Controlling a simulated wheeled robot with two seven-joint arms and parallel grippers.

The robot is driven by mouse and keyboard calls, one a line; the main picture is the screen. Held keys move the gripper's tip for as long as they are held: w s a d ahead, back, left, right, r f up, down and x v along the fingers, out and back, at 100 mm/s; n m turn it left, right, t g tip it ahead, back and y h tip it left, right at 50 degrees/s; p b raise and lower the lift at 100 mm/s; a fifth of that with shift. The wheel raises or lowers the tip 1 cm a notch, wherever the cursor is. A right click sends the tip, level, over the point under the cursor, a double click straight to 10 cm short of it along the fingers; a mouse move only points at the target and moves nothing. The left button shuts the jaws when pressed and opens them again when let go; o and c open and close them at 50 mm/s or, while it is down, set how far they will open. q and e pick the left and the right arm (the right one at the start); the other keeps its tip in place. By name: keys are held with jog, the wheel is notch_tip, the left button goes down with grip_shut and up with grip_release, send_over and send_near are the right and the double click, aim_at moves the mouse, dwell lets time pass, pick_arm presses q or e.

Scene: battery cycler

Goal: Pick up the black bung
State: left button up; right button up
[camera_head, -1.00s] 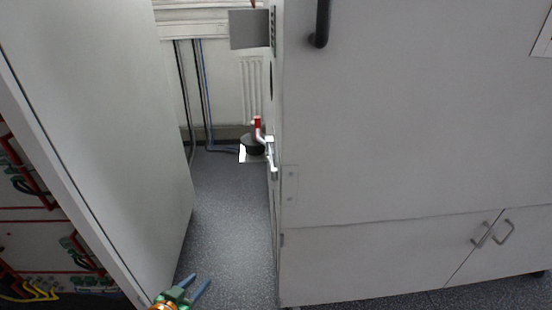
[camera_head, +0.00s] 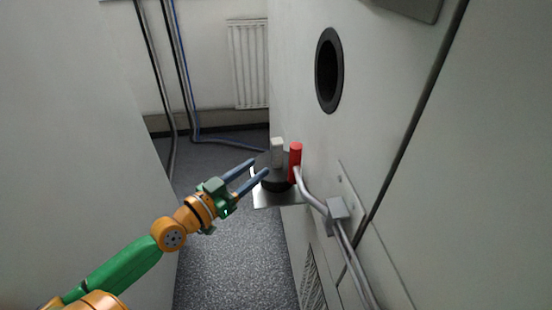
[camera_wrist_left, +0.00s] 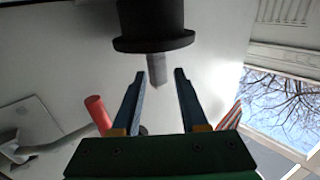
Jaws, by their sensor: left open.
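In the left wrist view the bung (camera_wrist_left: 152,22) is at the top, wide rim and grey grip (camera_wrist_left: 157,72) towards me. The grip appears between or just beyond the tips of my left gripper (camera_wrist_left: 160,74); contact does not show. My right gripper is not in view.
A red-ended lever (camera_head: 295,160) on a bent metal rod stands close to the right of the bung. The cabinet wall (camera_head: 300,110) with a round black port (camera_head: 329,70) rises at the right. A pale panel (camera_head: 60,130) bounds the left. Floor between is clear.

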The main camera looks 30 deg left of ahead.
aim_at(273, 158)
pick_arm(q)
jog(key=x, duration=0.3)
jog(key=p+x, duration=0.1)
jog(key=x, duration=0.1)
jog(key=shift+d+r, duration=0.25)
jog(key=shift+d, duration=0.15)
jog(key=shift+w+f, duration=0.1)
jog(key=shift+w, duration=0.2)
jog(key=x, duration=0.5)
jog(key=shift+w+d, duration=0.1)
jog(key=shift+w, duration=0.15)
grip_shut()
dwell(0.3)
